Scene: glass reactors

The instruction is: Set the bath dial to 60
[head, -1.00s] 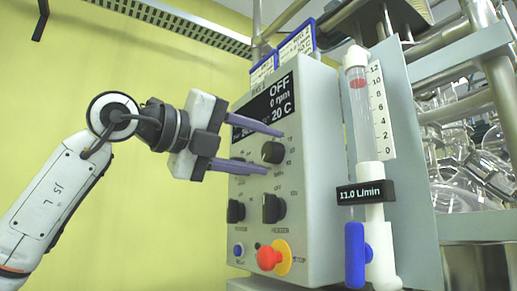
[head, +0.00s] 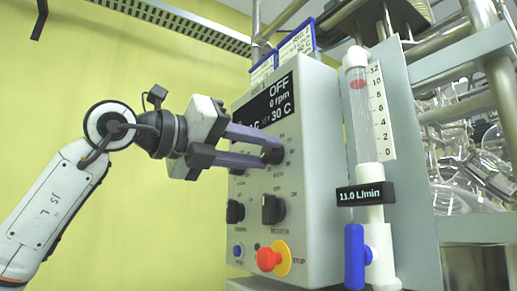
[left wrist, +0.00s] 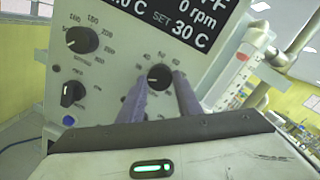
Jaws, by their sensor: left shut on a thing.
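The bath dial (head: 272,151) is a round black knob on the front of the grey control box, under its display (head: 266,106). In the left wrist view the dial (left wrist: 159,77) has a small pale mark pointing left, with scale numbers around it. The display reads OFF, 0 rpm and a set value of 30 C. My left gripper (head: 271,146) comes in from the left, rolled a little, with its purple fingers closed on the dial. Its fingers also flank the dial in the left wrist view (left wrist: 160,83). My right gripper is not in view.
A second dial (left wrist: 80,40) sits left of the bath dial. Below are two black switches, the nearer one (head: 272,209) marked heater, and a red stop button (head: 270,257). A flowmeter (head: 360,120) reading 11.0 L/min stands close on the right. Open space lies left of the box.

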